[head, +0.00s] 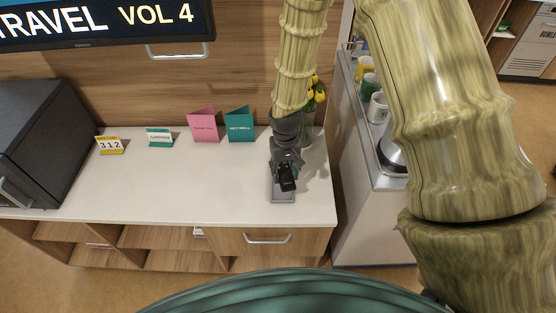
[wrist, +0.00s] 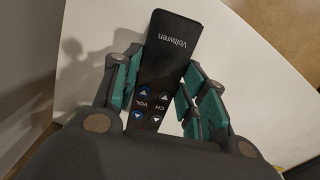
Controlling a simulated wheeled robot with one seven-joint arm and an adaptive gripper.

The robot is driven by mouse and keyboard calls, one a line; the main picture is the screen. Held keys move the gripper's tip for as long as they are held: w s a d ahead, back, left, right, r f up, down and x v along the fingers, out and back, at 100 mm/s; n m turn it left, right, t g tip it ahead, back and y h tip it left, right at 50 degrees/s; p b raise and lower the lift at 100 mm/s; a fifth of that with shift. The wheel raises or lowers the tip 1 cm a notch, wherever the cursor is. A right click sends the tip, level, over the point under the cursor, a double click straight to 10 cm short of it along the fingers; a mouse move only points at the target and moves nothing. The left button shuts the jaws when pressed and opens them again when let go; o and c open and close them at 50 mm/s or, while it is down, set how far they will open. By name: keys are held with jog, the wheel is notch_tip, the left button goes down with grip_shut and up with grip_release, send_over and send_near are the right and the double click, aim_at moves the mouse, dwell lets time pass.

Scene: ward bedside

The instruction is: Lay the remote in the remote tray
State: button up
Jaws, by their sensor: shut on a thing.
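My gripper (head: 285,170) is shut on the black remote (wrist: 168,58), whose "Voltwren" end sticks out beyond the teal finger pads in the wrist view. In the head view the remote (head: 288,184) shows as a dark shape at the fingertips. The grey remote tray (head: 283,197) lies on the white counter near its front right edge, below the gripper in the picture and partly covered by gripper and remote. I cannot tell how high the remote is above the tray. The tray cannot be made out in the wrist view.
On the white counter (head: 170,183) stand a pink card (head: 203,126), a teal card (head: 240,125), a small green-and-white sign (head: 160,138) and a yellow "312" calendar (head: 110,145). Yellow flowers (head: 316,95) stand behind my arm. A dark box (head: 42,135) is at left. The counter's middle is clear.

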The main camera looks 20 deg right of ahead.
aim_at(284, 165)
jog(key=w+f+b, duration=0.1)
jog(key=w+f+m+b, duration=0.1)
jog(key=shift+d+f, duration=0.35)
jog(key=shift+f, duration=0.05)
jog(key=shift+w+f+m+b, duration=0.3)
jog(key=shift+w+m+b, duration=0.2)
jog(key=shift+m+b, duration=0.3)
jog(key=shift+w+a+f+b, duration=0.2)
jog(key=shift+w+f+b, duration=0.15)
jog(key=shift+w, duration=0.15)
jog(key=shift+s+d+f+b, duration=0.1)
jog(key=shift+s+f+b, duration=0.1)
jog(key=shift+f+b, duration=0.2)
jog(key=shift+w+f, duration=0.1)
jog(key=shift+f, duration=0.2)
jog(key=shift+s, duration=0.2)
jog(key=shift+f+b, duration=0.5)
jog(key=shift+f, duration=1.25)
